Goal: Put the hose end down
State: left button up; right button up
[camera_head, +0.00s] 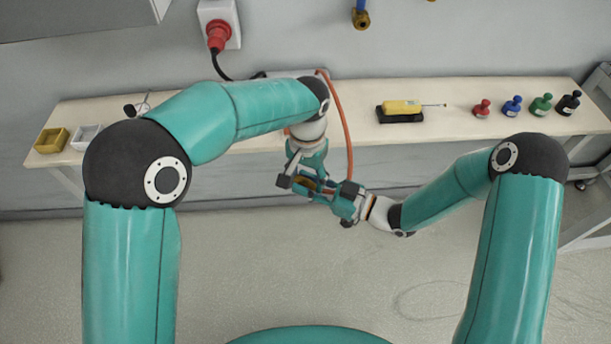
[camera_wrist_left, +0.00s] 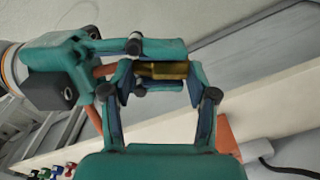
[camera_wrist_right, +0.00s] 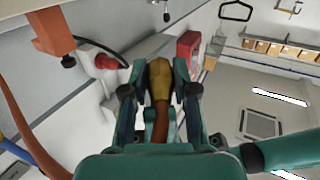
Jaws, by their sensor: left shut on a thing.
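The hose end is a brass fitting (camera_head: 304,183) on an orange hose (camera_head: 346,130). My left gripper (camera_head: 307,181) is shut on it and holds it in the air in front of the bench. In the left wrist view the fitting (camera_wrist_left: 162,71) lies crosswise between the left fingers (camera_wrist_left: 160,80). My right gripper (camera_head: 322,188) reaches in from the right; its fingers stand apart around the same fitting. In the right wrist view the fitting (camera_wrist_right: 158,78) lies between the right fingers (camera_wrist_right: 158,92), with gaps at its sides.
The bench (camera_head: 450,105) bears a yellow tool (camera_head: 402,107) on a black base, several coloured bottles (camera_head: 541,104) at right, and yellow (camera_head: 52,140) and white (camera_head: 86,137) trays at left. A black cable runs from the red plug (camera_head: 218,36). The floor in front is clear.

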jog(key=o, duration=0.5)
jog(key=shift+a+r, duration=0.1)
